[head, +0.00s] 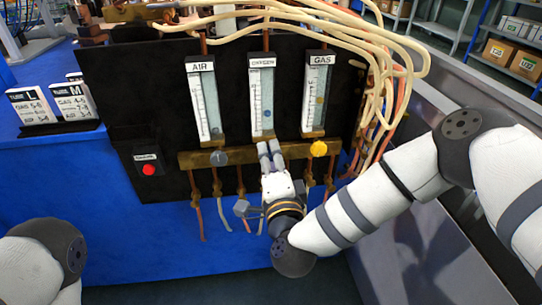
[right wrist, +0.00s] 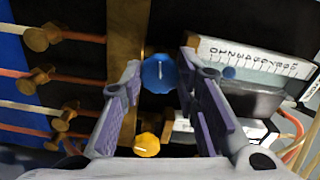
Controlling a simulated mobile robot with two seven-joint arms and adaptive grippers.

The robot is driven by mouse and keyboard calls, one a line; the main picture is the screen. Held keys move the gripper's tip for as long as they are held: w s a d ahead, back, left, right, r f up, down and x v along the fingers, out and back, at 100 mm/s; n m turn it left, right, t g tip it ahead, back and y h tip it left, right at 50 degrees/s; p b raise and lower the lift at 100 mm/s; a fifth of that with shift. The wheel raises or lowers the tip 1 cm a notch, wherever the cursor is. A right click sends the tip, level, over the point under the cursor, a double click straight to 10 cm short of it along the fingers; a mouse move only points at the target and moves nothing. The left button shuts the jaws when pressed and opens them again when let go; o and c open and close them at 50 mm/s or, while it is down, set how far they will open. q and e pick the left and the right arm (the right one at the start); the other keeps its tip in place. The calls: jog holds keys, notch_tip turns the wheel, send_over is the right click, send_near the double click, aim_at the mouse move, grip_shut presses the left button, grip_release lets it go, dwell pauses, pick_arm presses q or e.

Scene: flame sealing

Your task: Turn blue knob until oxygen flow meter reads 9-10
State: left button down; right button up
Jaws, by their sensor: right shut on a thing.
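The blue knob (right wrist: 158,73) is between my right gripper's fingers in the right wrist view, with its white mark visible. My right gripper (head: 269,150) is shut on it; it also shows in the wrist view (right wrist: 160,98). In the head view the gripper hides the knob. The oxygen flow meter (head: 262,75) stands directly above, in the middle of three meters. Its blue ball (head: 267,112) is low in the tube. The wrist view shows the oxygen scale (right wrist: 250,55) sideways, with the ball (right wrist: 229,73) near the low end. My left gripper is out of view.
The yellow knob (head: 318,149) is right of my right gripper, and a grey knob (head: 219,158) is left of it. A red button (head: 148,170) is at the panel's left. Pale hoses (head: 385,80) hang at the right. Label cards (head: 32,106) stand far left.

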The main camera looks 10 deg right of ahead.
dwell(0.4)
jog(key=o, duration=1.2)
jog(key=shift+c, duration=0.2)
jog(key=s, duration=1.2)
jog(key=shift+d, duration=0.25)
